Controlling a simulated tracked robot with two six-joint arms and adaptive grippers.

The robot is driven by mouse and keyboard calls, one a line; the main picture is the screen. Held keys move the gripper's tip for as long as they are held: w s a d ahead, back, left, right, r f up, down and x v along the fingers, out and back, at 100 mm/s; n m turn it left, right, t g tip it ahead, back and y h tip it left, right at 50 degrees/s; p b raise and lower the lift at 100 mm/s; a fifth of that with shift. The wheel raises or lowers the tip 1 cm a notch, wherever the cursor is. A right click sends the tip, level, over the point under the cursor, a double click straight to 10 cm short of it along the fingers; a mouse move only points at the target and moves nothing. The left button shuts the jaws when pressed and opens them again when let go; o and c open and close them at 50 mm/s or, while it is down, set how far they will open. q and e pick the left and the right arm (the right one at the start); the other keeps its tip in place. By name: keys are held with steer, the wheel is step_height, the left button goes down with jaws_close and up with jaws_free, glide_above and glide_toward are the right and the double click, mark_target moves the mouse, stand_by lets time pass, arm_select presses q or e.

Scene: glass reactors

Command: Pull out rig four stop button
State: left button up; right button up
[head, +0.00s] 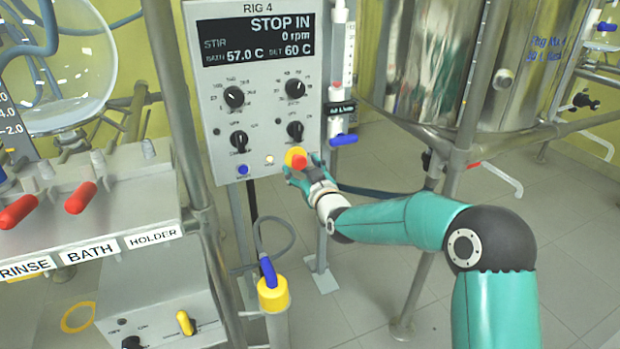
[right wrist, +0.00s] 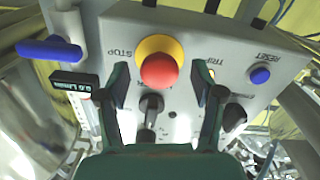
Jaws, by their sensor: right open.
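The rig four stop button (head: 297,158) is a red mushroom head on a yellow collar, low on the right of the grey RIG 4 panel (head: 212,98). The panel's screen (head: 256,40) reads "STOP IN" and 0 rpm. My right gripper (head: 302,170) is at the button in the head view. In the right wrist view the red button (right wrist: 159,70) sits between the two open fingers of my right gripper (right wrist: 162,92). The fingers stand apart from the button on both sides. My left gripper is not in view.
A blue reset button (head: 243,170) and several black knobs are on the panel. A blue-handled valve (head: 343,140) hangs just right of it. A steel vessel (head: 440,60) stands at the right.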

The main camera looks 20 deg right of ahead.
steer(key=s, duration=1.1)
steer(key=shift+s+d, duration=0.2)
steer(key=shift+s, duration=0.15)
